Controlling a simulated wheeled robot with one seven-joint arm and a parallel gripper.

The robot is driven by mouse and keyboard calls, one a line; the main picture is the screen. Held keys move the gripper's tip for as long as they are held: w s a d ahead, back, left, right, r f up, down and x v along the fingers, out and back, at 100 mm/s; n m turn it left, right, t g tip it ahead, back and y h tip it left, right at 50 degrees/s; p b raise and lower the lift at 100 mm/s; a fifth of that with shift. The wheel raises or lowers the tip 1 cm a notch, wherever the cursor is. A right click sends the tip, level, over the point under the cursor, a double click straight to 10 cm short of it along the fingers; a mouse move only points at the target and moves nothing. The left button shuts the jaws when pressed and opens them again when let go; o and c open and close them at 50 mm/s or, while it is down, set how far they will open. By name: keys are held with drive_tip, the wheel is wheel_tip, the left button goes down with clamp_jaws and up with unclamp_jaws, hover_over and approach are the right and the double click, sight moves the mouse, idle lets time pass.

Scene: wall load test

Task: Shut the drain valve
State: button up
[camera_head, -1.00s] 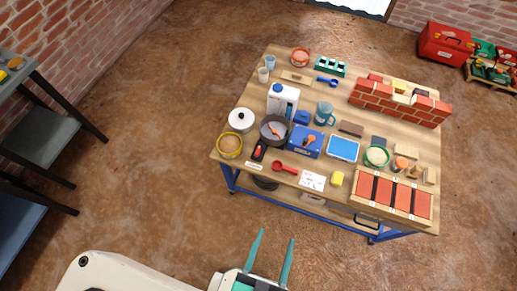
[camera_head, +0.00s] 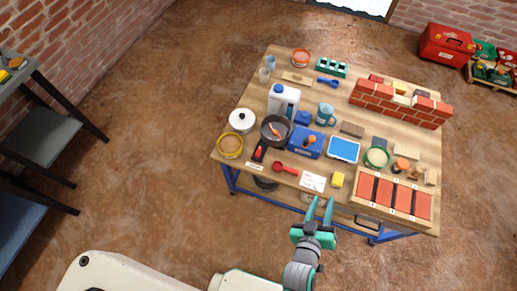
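My gripper (camera_head: 322,200) has two teal fingers that stand apart, with nothing seen between them. No part is clearly recognisable as the drain valve. A blue box (camera_head: 298,149) with an orange handle (camera_head: 309,141) on top sits mid-bench and may be it, but I cannot tell. The handle's exact position is too small to read. The gripper is apart from this box.
A dark pan (camera_head: 275,129), a white jug (camera_head: 283,101), a blue-faced tray (camera_head: 343,149) and a green-rimmed bowl (camera_head: 376,157) crowd the bench. A brick wall piece (camera_head: 398,104) stands at the back right. A crate with red panels (camera_head: 394,195) fills the front right corner. The floor in front is clear.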

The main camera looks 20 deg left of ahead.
drive_tip(key=w+d+r+m+g+h, duration=0.1)
drive_tip(key=w+d+m+g+h, duration=0.15)
drive_tip(key=w, duration=0.95)
drive_tip(key=w+d+r+m+g+h, duration=0.1)
drive_tip(key=w+m+g+h, duration=0.15)
drive_tip(key=w, duration=0.85)
drive_tip(key=g+y, duration=0.7)
drive_tip(key=g, duration=0.2)
approach(258, 151)
wheel_tip(258, 151, down, 9)
drive_tip(key=shift+r, duration=0.15)
clamp_jaws()
